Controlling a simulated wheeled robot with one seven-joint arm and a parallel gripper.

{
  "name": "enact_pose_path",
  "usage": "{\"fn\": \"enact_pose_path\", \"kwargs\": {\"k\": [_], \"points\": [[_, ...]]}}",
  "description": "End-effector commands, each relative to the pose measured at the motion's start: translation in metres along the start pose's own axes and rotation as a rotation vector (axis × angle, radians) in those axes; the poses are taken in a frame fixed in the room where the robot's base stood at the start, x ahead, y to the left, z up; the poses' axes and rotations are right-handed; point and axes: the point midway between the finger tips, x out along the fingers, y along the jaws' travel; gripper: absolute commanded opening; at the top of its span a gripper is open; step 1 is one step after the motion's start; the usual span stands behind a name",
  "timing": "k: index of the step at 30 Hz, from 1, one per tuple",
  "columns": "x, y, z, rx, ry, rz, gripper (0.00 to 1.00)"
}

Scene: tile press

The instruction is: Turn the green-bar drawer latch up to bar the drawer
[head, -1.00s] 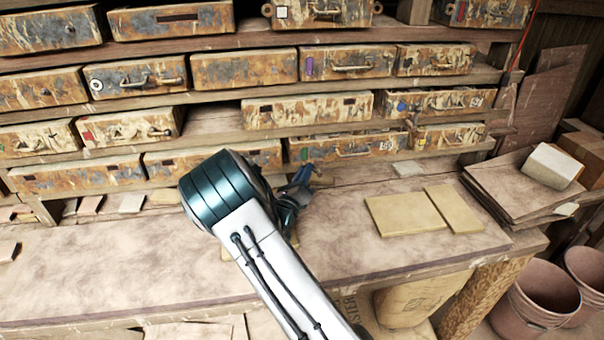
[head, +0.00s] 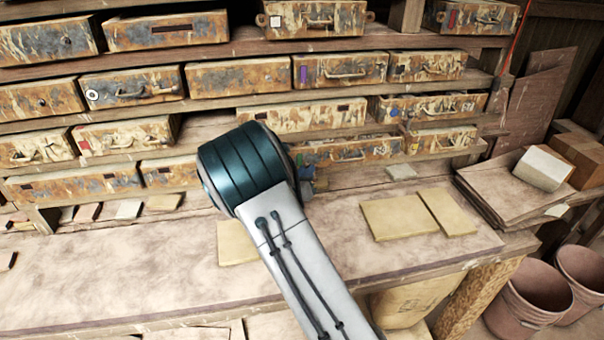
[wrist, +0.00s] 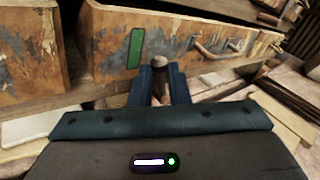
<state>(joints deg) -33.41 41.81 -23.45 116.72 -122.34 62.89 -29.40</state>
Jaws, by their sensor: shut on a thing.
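The green bar (wrist: 135,47) is an upright strip on a rust-stained drawer front in the wrist view. How far the latch is turned cannot be told.
A metal handle (wrist: 215,50) sticks out right of the latch. The workbench (head: 120,265) below the shelves is mostly clear. Flat tan tiles (head: 400,219) lie on its right part. Buckets (head: 535,300) stand on the floor at the right.

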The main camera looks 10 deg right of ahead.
Motion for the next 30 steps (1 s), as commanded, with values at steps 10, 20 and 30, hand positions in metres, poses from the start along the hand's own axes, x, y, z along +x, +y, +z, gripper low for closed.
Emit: {"fn": "enact_pose_path", "kwargs": {"k": [10,20,30], "points": [[0.001,-0.002,0.001,0.005,0.001,-0.002,0.0],[0.0,0.0,0.0,0.004,0.002,0.001,0.31],[-0.036,0.002,-0.001,0.006,0.002,0.005,0.31]]}}
